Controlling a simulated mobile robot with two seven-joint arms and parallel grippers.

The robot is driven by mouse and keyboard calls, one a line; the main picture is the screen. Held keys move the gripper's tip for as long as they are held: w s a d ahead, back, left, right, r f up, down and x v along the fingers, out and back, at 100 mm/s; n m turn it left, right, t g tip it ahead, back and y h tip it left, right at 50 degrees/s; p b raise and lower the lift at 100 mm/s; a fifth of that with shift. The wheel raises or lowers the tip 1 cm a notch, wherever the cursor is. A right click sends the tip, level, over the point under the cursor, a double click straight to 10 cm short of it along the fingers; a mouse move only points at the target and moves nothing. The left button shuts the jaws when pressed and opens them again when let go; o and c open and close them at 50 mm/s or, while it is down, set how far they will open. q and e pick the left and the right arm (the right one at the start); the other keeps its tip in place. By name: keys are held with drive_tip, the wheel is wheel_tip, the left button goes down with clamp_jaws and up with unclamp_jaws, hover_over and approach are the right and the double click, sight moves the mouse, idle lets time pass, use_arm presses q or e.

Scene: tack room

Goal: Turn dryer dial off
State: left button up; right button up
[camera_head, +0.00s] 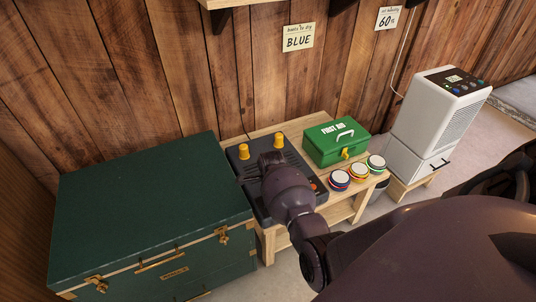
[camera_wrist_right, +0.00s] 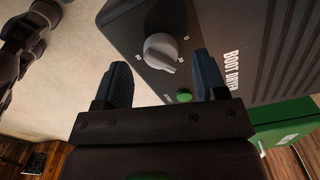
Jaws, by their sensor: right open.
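The boot dryer (camera_head: 246,169) is a dark box with yellow pegs on top, standing on a low wooden bench. In the right wrist view its dark panel (camera_wrist_right: 215,25) shows a pale grey dial (camera_wrist_right: 163,50) with marks 0, 30 and 60 around it. A green round light or button (camera_wrist_right: 184,95) sits beside the dial. My right gripper (camera_wrist_right: 164,78) is open, its fingers on either side of the dial and apart from it. In the head view my right arm hides the dial and gripper. My left gripper is not in view.
A green trunk (camera_head: 140,195) stands left of the bench (camera_head: 268,229). A green first aid box (camera_head: 337,142) and several round tins (camera_head: 358,171) sit right of the dryer. A white appliance (camera_head: 438,112) stands farther right. A note reading BLUE (camera_head: 298,38) hangs on the plank wall.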

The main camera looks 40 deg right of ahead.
drive_tip(key=shift+f+b, duration=0.3)
drive_tip(key=shift+f, duration=0.75)
drive_tip(key=shift+c, duration=0.3)
drive_tip(key=c, duration=0.9)
drive_tip(key=shift+o, duration=0.2)
drive_tip(key=shift+r, duration=0.1)
